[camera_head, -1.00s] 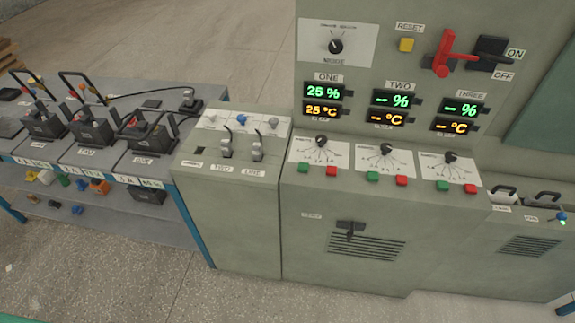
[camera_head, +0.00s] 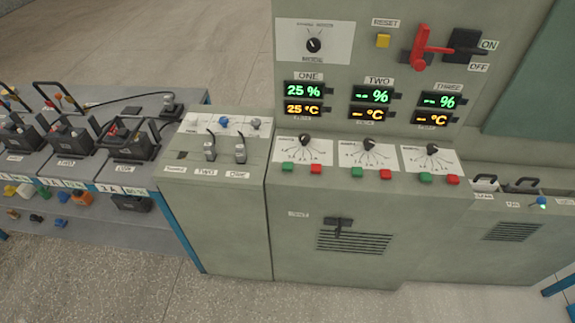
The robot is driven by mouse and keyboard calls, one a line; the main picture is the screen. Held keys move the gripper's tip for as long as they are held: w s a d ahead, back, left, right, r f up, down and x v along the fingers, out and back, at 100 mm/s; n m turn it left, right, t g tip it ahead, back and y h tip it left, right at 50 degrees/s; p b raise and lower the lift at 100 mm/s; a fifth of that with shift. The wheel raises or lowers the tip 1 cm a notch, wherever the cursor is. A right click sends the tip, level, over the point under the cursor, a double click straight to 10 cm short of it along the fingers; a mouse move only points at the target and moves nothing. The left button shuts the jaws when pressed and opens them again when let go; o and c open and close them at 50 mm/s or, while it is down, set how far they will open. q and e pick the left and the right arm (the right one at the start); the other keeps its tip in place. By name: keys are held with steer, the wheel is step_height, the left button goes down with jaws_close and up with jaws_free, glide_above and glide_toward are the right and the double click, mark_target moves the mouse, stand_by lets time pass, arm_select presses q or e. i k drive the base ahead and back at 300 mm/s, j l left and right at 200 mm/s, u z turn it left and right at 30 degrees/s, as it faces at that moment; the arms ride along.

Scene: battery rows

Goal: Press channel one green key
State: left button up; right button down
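The channel one green key (camera_head: 288,167) is a small green button at the left of the sloped console panel, below the dial plate (camera_head: 303,150) under the ONE display. A red key (camera_head: 316,169) sits just right of it. The ONE display (camera_head: 304,90) reads 25 % in green, with 25 °C (camera_head: 304,108) in orange below. Displays TWO (camera_head: 371,95) and THREE (camera_head: 440,100) show dashes. Neither of my grippers is in the head view.
Green and red keys for the other channels (camera_head: 370,174) (camera_head: 438,178) lie to the right. A red lever (camera_head: 424,45) and yellow reset button (camera_head: 383,41) are above. Cables and plugs stand on the left cabinet (camera_head: 222,220). A battery bench (camera_head: 80,185) is further left. Floor in front is clear.

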mark_target(288, 167)
steer(key=i+j+z, duration=0.15)
steer(key=j, duration=0.2)
steer(key=i+j+z, duration=0.2)
steer(key=j, duration=0.2)
steer(key=i+j+z, duration=0.15)
steer(key=j, duration=0.25)
steer(key=i+j+z, duration=0.2)
steer(key=j, duration=0.25)
steer(key=i+j+z, duration=0.15)
steer(key=j, duration=0.3)
steer(key=k, duration=0.05)
